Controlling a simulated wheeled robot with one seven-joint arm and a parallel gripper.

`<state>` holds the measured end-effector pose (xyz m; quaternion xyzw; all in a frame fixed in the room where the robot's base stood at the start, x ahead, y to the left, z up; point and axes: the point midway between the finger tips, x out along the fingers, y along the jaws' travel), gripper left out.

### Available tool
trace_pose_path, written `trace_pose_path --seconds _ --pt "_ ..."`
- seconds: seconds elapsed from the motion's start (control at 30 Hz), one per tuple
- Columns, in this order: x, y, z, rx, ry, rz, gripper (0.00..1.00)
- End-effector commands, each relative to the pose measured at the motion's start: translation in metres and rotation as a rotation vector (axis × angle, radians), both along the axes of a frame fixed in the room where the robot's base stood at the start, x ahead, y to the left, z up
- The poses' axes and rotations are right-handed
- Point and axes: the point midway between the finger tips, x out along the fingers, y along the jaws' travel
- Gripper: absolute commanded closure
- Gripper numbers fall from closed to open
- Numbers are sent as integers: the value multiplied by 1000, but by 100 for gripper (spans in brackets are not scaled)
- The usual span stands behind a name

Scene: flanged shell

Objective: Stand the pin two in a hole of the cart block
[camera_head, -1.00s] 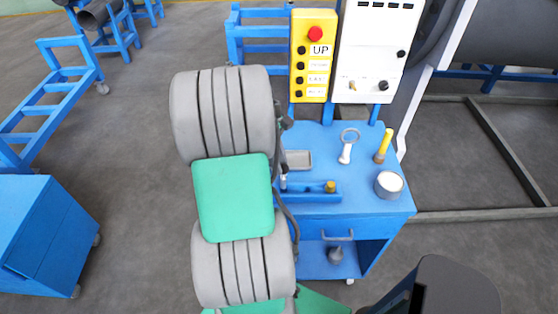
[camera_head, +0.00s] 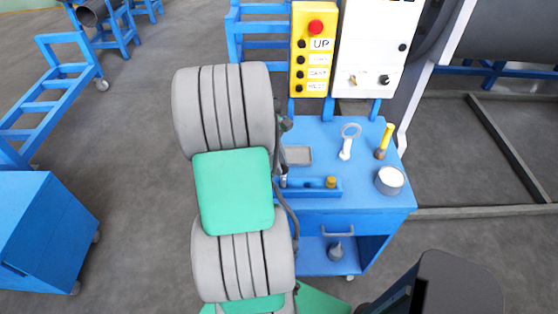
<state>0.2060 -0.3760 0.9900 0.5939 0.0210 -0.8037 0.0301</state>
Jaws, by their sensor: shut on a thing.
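The cart block (camera_head: 310,190) is a low blue bar on the blue cart top, near its front left edge. A short brass-coloured pin (camera_head: 331,182) stands upright at the block's right part. A small grey and dark upright piece (camera_head: 284,174) shows at the block's left end, right beside my arm. I cannot tell whether it is pin two or part of my gripper. My large grey and green arm covers the area left of the block. My gripper is hidden behind it, so its jaws and anything in them are not seen.
The blue cart (camera_head: 350,165) also bears a grey tray (camera_head: 297,155), a ring-headed part (camera_head: 347,143), a yellow-handled tool (camera_head: 385,140) and a round white-topped can (camera_head: 389,180). A yellow button panel (camera_head: 312,50) and a white control box (camera_head: 375,45) rise behind.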

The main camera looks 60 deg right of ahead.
Motion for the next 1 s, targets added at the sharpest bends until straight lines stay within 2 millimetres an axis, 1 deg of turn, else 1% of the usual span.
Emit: trace_pose_path --seconds 0.43,0.47,0.5,0.77,1.0 --pt "0 0 -12 0 0 -1 100" --pt "0 0 -11 0 0 -1 73" --pt "0 0 -11 0 0 -1 69" --pt "0 0 -11 0 0 -1 49" --pt "0 0 -10 0 0 0 49"
